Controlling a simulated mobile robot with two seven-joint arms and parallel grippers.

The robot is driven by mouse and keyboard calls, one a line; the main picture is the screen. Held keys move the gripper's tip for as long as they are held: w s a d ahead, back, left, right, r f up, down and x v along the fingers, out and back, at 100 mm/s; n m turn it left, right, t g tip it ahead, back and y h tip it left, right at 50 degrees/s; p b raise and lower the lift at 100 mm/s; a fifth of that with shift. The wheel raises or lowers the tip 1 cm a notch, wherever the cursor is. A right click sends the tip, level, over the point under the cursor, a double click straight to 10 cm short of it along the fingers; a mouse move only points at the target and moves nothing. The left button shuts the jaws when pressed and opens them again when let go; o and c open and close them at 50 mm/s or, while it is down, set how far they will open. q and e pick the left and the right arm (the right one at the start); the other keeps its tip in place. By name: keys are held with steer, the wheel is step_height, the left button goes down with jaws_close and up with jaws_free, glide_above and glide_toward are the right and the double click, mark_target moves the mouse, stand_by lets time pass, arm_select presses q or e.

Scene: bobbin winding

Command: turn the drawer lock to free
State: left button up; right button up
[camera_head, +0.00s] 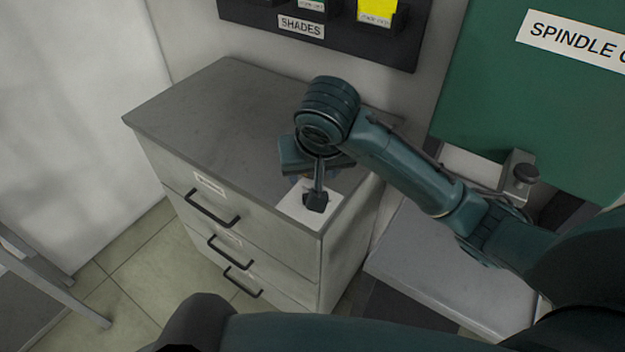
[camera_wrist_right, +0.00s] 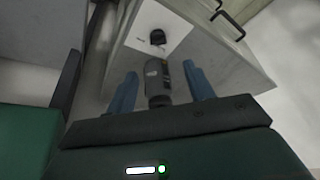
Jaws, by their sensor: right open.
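The grey drawer cabinet (camera_head: 225,110) has a white plate (camera_head: 295,207) at its front right top corner. A small black knob (camera_head: 315,203), which looks like the drawer lock, sits on the plate. A thin dark rod (camera_head: 319,175) stands between the knob and my right gripper. In the right wrist view the black knob (camera_wrist_right: 157,38) shows on the white plate, beyond the fingertips. My right gripper (camera_wrist_right: 160,70) is open above it, with a grey and dark cylindrical piece (camera_wrist_right: 157,82) between its fingers. I cannot tell whether they touch it. My left gripper is not in view.
The cabinet front has several drawers with dark handles (camera_head: 212,208), all looking shut. A dark rack labelled SHADES (camera_head: 301,27) hangs behind. A green panel (camera_head: 500,90) and a grey surface (camera_head: 440,265) stand at the right. Most of the cabinet top is clear.

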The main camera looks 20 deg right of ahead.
steer(key=shift+v, duration=0.9)
steer(key=shift+d+f, duration=0.1)
steer(key=s+a+f+n+y, duration=0.3)
steer(key=s+f, duration=0.4)
steer(key=f, duration=0.1)
steer(key=s+d+f+g+h, duration=0.1)
steer(key=s+d+f+h, duration=0.1)
steer(key=s+d+f, duration=0.75)
steer(key=w+a+f+t+y, duration=0.1)
steer(key=a+f+t, duration=0.1)
steer(key=f+t, duration=0.1)
steer(key=w+a+f+n+t+y, duration=0.1)
steer(key=a+f+t, duration=0.2)
steer(key=f, duration=0.3)
steer(key=shift+w, duration=0.2)
